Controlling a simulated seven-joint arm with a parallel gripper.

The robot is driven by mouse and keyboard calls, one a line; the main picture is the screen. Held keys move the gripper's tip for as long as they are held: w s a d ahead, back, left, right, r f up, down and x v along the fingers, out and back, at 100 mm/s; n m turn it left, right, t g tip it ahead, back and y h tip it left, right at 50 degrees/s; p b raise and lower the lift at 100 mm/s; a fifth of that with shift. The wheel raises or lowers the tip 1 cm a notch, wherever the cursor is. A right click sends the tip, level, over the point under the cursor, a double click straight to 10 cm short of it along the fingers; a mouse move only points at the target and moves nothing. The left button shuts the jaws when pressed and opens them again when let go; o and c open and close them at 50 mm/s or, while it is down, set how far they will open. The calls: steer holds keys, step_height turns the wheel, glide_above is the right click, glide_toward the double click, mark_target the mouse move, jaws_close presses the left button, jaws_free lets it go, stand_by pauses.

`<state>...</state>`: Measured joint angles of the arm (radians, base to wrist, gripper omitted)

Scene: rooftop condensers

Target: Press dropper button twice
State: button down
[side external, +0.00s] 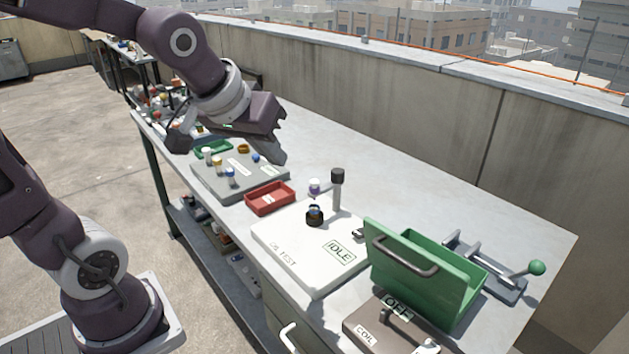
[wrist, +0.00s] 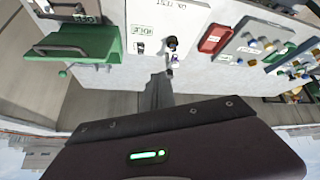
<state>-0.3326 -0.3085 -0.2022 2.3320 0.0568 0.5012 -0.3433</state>
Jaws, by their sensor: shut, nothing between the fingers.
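The white test board (side external: 285,255) lies on the table with an "IDLE" label (side external: 339,252). A small black part (side external: 359,233) sits near the board's right edge; I cannot tell which part is the button. My gripper (side external: 279,158) is shut and empty, raised to the left of the post and apart from it. The board also shows in the wrist view (wrist: 150,70).
A red tray (side external: 270,198) and a grey board with small vials (side external: 240,180) lie left of the test board. An open green lid (side external: 425,268), a coil box (side external: 365,330) and a green-knobbed lever (side external: 537,267) stand right. The table's back strip is clear.

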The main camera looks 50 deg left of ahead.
mark_target(312, 182)
steer(key=w+a+f+n+t, duration=0.1)
steer(key=w+a+f+n, duration=0.1)
steer(key=w, duration=0.5)
steer(key=w+a+f+n+t, duration=0.1)
steer(key=w+a+f+n, duration=0.1)
steer(key=w+a+n, duration=0.2)
steer(key=w+a, duration=0.3)
steer(key=w, duration=0.1)
steer(key=shift+w+a+n, duration=0.25)
steer(key=shift+w+n, duration=0.05)
steer(key=shift+f, duration=4.4)
steer(key=shift+f, duration=0.1)
steer(key=shift+f, duration=0.3)
steer(key=shift+f, duration=0.65)
steer(key=shift+r, duration=1.05)
